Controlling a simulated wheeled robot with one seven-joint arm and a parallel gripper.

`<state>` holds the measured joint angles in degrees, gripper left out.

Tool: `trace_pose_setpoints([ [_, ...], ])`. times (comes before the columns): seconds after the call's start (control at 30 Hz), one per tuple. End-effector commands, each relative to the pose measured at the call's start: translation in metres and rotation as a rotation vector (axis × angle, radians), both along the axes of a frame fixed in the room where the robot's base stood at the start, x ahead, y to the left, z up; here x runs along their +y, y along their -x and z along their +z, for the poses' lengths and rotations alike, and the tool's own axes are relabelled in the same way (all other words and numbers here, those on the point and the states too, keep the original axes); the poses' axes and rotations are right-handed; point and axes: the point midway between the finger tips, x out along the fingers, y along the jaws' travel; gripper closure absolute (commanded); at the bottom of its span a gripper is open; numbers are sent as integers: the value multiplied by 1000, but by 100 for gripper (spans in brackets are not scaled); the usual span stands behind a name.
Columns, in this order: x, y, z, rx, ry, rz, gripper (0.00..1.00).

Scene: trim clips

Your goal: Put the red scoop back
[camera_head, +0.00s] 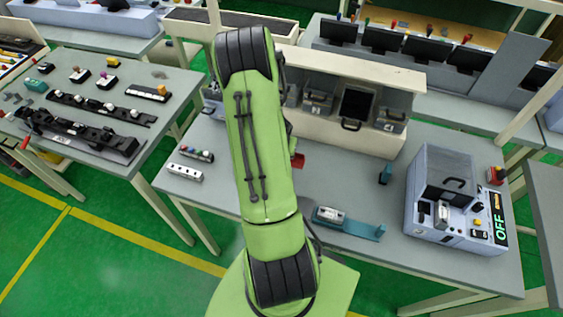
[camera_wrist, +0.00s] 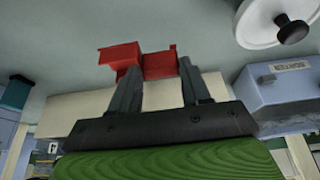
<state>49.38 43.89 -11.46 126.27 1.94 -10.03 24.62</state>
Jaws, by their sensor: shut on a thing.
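The red scoop (camera_wrist: 158,66) is between the two dark fingers of my gripper (camera_wrist: 157,80) in the wrist view, and the fingers are shut on it. In the head view a red piece (camera_head: 298,160), likely the same scoop, shows just right of my green arm, in front of the white shelf unit. My arm hides my gripper and most of the scoop there. I cannot tell from these views whether the scoop touches any surface.
The white shelf unit (camera_head: 340,130) holds several grey bins. A grey machine with an OFF display (camera_head: 455,205) stands at the right. A blue fixture (camera_head: 350,224) lies at the table front, with a teal stand (camera_head: 385,173) behind it. White blocks (camera_head: 184,172) lie left of my arm.

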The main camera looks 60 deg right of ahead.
Motion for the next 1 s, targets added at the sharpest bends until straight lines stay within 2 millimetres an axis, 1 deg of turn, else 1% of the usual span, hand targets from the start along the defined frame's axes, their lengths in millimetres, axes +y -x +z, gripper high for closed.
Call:
trace_pose_setpoints([
  [0.2,1,0,-41,3,-3,0,84],
  [0.3,0,0,-52,0,0,1,84],
  [0.53,0,-1,-53,-1,2,1,84],
  [0.7,0,-1,-57,-2,2,2,84],
  [0.73,0,-1,-56,-2,1,2,48],
  [0.87,0,-1,-56,-2,1,2,29],
  [1.0,0,-1,-55,-2,1,2,28],
])
